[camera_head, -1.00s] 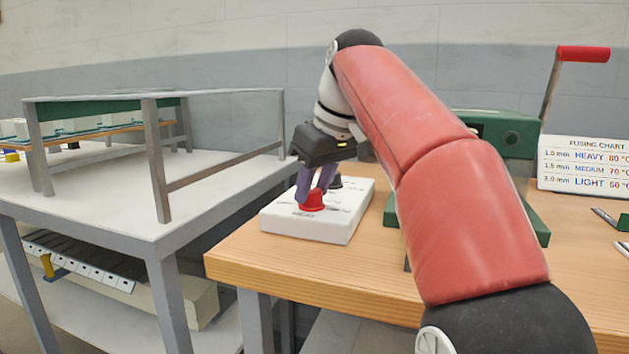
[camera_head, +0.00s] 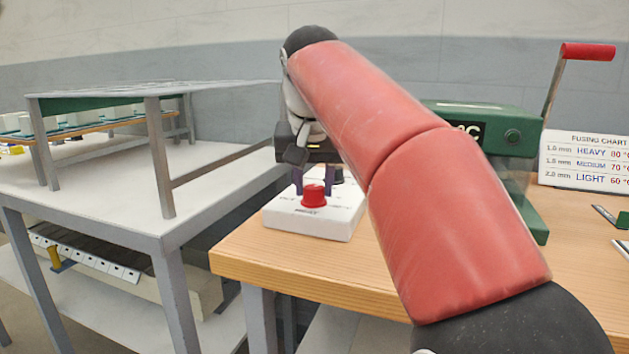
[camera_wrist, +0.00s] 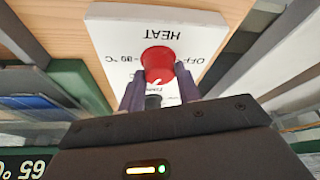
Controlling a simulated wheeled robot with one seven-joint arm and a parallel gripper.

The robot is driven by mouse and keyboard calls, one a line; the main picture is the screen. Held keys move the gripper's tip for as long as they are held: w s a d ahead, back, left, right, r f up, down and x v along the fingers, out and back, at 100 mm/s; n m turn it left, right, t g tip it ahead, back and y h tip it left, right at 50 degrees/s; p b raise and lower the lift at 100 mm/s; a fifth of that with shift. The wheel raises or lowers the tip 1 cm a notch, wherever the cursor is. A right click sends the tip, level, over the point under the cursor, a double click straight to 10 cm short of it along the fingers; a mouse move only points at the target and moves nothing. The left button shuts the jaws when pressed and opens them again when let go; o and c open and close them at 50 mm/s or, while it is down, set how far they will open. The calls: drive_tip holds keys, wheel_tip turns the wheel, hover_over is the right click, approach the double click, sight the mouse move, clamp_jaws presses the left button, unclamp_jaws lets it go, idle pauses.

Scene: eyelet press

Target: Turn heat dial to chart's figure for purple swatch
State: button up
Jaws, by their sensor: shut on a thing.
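The red heat dial (camera_head: 314,195) sits on the white control box (camera_head: 350,226) at the table's front left corner. My gripper (camera_wrist: 159,90) is shut on the dial, with one purple finger on each side of it, as the wrist view shows. The dial's white mark (camera_wrist: 156,81) points down in the wrist view. The box's lettering there is upside down, and "HEAT" and "OFF" can be read. The fusing chart (camera_head: 588,160) at the right lists HEAVY 80, MEDIUM 70 and LIGHT 60 °C. I cannot make out a purple swatch.
The green press (camera_head: 513,122) with a red-handled lever (camera_head: 588,51) stands behind my arm. Its display (camera_wrist: 25,168) seems to read 65, upside down, in the wrist view. A grey metal rack (camera_head: 172,236) stands left.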

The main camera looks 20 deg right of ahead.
drive_tip(key=shift+m, duration=0.4)
drive_tip(key=o, duration=1)
drive_tip(key=shift+c, duration=0.2)
drive_tip(key=v, duration=0.7)
drive_tip(key=shift+r, duration=0.4)
drive_tip(key=shift+s+a, duration=0.15)
